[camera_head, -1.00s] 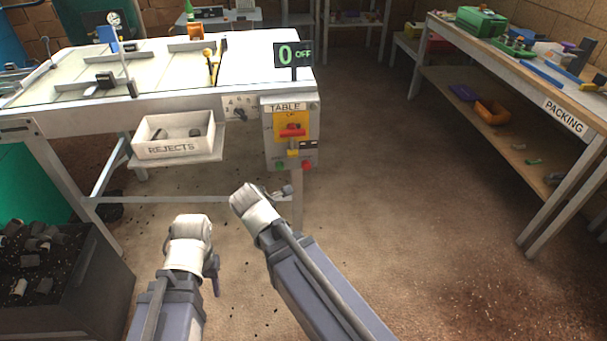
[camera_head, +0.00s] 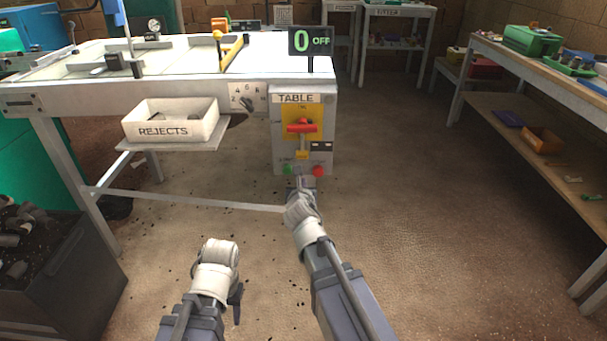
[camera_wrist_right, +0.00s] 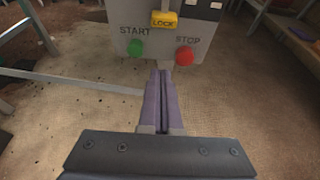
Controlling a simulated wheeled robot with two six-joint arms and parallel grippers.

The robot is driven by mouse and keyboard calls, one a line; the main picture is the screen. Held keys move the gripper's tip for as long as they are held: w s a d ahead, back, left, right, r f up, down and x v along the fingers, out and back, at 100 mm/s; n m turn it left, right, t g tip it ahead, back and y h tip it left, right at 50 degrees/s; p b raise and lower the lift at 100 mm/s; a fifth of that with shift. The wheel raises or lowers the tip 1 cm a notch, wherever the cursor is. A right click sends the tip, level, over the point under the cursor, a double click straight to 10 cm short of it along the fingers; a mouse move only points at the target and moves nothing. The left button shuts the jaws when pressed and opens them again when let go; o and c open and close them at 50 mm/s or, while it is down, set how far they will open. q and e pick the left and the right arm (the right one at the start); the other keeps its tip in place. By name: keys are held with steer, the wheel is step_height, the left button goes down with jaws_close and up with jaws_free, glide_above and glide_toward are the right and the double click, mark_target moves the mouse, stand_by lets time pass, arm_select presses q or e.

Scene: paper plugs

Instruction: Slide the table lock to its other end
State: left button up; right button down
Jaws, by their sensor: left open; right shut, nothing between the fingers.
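The yellow table lock (camera_head: 302,154) sits low on the grey TABLE control box (camera_head: 279,130), below a red handle (camera_head: 301,128) on a yellow plate. In the right wrist view the lock (camera_wrist_right: 164,20), marked LOCK, is at the top, above and between the green START button (camera_wrist_right: 135,48) and red STOP button (camera_wrist_right: 184,56). My right gripper (camera_wrist_right: 162,74) is shut and empty, pointing at the box just below the lock, apparently not touching it. It also shows in the head view (camera_head: 303,183). My left gripper (camera_head: 237,303) is open and empty, low and away from the box.
A white REJECTS bin (camera_head: 165,131) and a selector dial (camera_head: 247,101) are left of the box. A dark bin (camera_head: 80,265) stands at lower left. A packing bench (camera_head: 520,62) is at right.

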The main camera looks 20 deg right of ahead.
mark_target(302, 153)
steer(key=w, duration=0.2)
steer(key=w+d, duration=0.1)
steer(key=w, duration=0.2)
steer(key=w+d, duration=0.1)
steer(key=w, duration=0.2)
steer(key=shift+w+d, duration=0.25)
steer(key=shift+r+p, duration=0.45)
steer(key=shift+p, duration=0.15)
step_height(302, 153, up, 3)
steer(key=p, duration=0.3)
steer(key=shift+w, duration=0.15)
